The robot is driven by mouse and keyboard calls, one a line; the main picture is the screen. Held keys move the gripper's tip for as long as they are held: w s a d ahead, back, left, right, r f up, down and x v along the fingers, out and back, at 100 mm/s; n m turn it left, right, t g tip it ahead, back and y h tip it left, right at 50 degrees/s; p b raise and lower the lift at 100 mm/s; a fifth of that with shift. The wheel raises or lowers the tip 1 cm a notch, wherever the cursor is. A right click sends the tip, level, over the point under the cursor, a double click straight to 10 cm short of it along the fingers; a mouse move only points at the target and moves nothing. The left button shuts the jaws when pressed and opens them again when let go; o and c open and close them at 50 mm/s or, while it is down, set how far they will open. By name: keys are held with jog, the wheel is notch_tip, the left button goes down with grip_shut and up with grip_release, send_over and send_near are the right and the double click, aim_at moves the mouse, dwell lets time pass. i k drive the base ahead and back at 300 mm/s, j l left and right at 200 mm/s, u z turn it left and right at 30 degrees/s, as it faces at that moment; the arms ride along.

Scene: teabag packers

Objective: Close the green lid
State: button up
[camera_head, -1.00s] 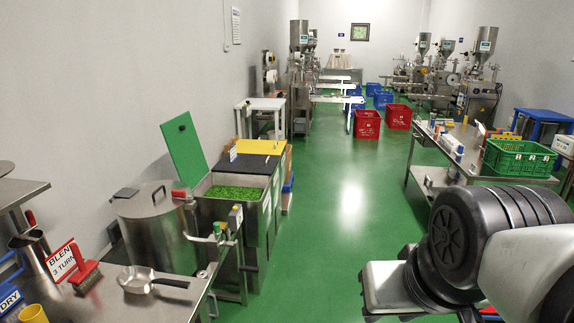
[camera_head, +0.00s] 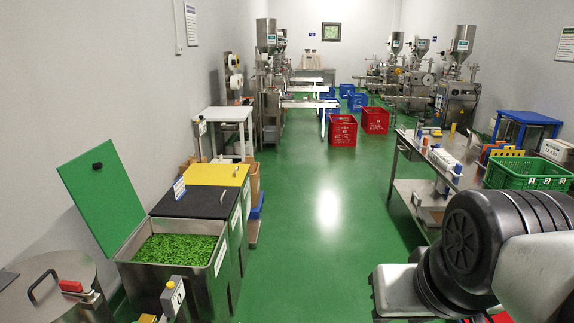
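The green lid (camera_head: 101,199) stands open, tilted up and leaning back toward the left wall, with a small dark knob near its top. It is attached at the left edge of a steel bin (camera_head: 150,284) filled with bright green leaf (camera_head: 178,248). My gripper is not in view.
Bins with a black lid (camera_head: 187,203) and a yellow lid (camera_head: 217,174) stand behind the green one. A steel pot (camera_head: 55,290) is at the lower left. The green floor (camera_head: 310,240) is clear in the middle. A steel table (camera_head: 424,165) with a green crate (camera_head: 527,172) is at right.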

aim_at(97, 181)
jog(key=i+u, duration=0.1)
jog(key=i, duration=0.7)
jog(key=i+l+u, duration=0.15)
jog(key=i, duration=0.6)
jog(key=i+u, duration=0.2)
jog(key=u, duration=0.2)
jog(key=i+u, duration=0.2)
jog(key=u, duration=0.15)
jog(key=i+l+u, duration=0.1)
jog(key=u, duration=0.3)
jog(key=i+l+u, duration=0.2)
jog(key=u, duration=0.2)
jog(key=i+l+u, duration=0.15)
jog(key=i+u, duration=0.25)
jog(key=i+l+u, duration=0.2)
jog(key=u, duration=0.25)
